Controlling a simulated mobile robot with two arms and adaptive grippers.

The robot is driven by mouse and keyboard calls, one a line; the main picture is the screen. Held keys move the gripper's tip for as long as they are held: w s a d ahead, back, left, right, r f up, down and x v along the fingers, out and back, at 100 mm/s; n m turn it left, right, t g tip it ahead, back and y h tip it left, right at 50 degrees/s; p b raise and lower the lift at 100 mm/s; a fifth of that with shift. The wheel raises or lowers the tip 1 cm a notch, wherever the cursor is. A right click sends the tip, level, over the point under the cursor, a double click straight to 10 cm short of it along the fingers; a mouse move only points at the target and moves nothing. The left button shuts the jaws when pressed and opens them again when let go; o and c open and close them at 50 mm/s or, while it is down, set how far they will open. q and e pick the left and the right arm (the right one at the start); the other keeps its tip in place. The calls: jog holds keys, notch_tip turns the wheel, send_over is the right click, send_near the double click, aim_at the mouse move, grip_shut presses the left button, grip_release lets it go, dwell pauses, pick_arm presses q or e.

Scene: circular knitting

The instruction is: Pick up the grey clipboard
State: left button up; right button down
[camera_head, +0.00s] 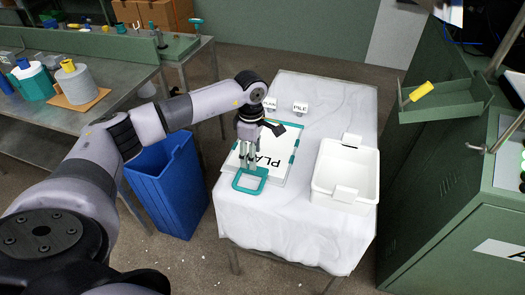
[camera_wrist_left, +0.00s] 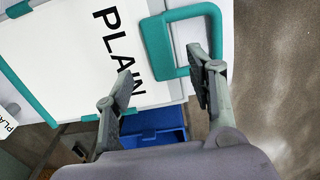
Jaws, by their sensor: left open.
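The grey clipboard (camera_head: 284,166) lies flat on the white-covered table, with teal clips along its edges, a teal handle (camera_head: 250,180) at its near end and a white sheet marked PLAIN. My left gripper (camera_head: 248,165) points down at the handle end and hides part of the sheet. In the left wrist view, my left gripper (camera_wrist_left: 158,60) is open and empty. One finger is over the sheet's side and the other overlaps the handle (camera_wrist_left: 211,20). I cannot tell whether either finger touches. My right gripper is not in view.
A white bin (camera_head: 318,180) stands right of the clipboard on the table (camera_head: 290,240). Small PLAIN and PILE signs (camera_head: 300,107) stand behind. A blue bin (camera_head: 170,190) is on the floor at left. A green machine (camera_head: 450,190) is at right. The table's near part is clear.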

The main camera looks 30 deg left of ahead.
pick_arm(q)
notch_tip(320, 180, down, 5)
jog(key=shift+d+r+p, duration=0.15)
jog(key=shift+p, duration=0.85)
jog(key=shift+f, duration=0.5)
jog(key=c, duration=0.4)
jog(key=shift+r, duration=0.1)
grip_shut()
